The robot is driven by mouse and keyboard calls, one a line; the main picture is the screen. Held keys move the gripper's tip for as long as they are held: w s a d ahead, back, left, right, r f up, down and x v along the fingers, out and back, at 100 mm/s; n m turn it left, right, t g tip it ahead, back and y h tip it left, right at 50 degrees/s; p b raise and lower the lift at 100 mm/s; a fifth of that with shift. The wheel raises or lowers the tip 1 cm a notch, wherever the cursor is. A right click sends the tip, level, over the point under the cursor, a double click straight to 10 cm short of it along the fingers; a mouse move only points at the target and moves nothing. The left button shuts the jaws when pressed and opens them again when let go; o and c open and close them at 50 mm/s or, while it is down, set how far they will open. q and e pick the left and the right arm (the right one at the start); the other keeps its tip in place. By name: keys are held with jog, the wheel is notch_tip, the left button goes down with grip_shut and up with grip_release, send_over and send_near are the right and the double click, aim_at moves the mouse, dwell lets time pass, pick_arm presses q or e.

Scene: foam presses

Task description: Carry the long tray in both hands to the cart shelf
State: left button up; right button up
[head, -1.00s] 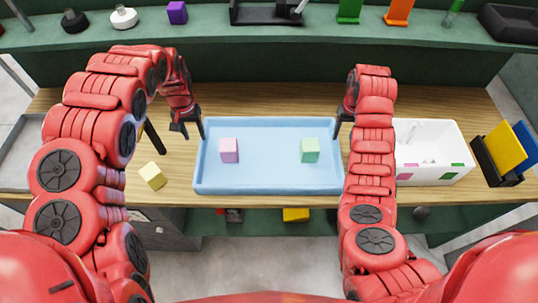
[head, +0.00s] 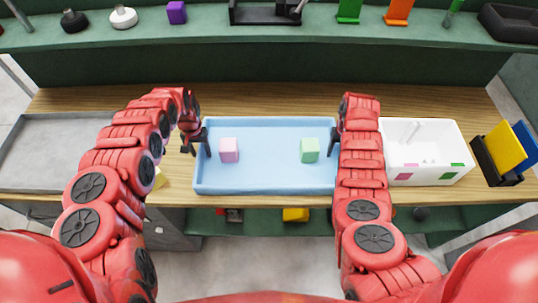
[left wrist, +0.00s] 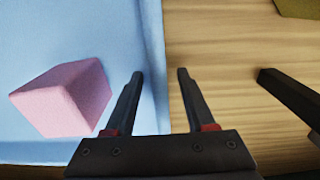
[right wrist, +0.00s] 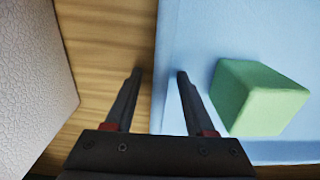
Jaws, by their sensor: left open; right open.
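The long tray (head: 265,185) is light blue and lies on the wooden bench, with a pink block (head: 228,150) and a green block (head: 310,150) in it. My left gripper (head: 195,142) is open at the tray's left end. In the left wrist view its fingers (left wrist: 160,74) straddle the left wall, one inside and one outside. My right gripper (head: 336,138) is open at the right end, partly hidden by my arm. In the right wrist view its fingers (right wrist: 158,74) straddle the right wall. I cannot tell which surface is the cart shelf.
A grey rimmed surface (head: 40,150) lies at the left. A yellow block (head: 160,178) is partly behind my left arm. A white bin (head: 435,165) stands close on the right, beside a black holder with yellow and blue plates (head: 508,150). A green shelf (head: 215,40) runs behind.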

pick_arm(q)
grip_shut()
pick_arm(e)
grip_shut()
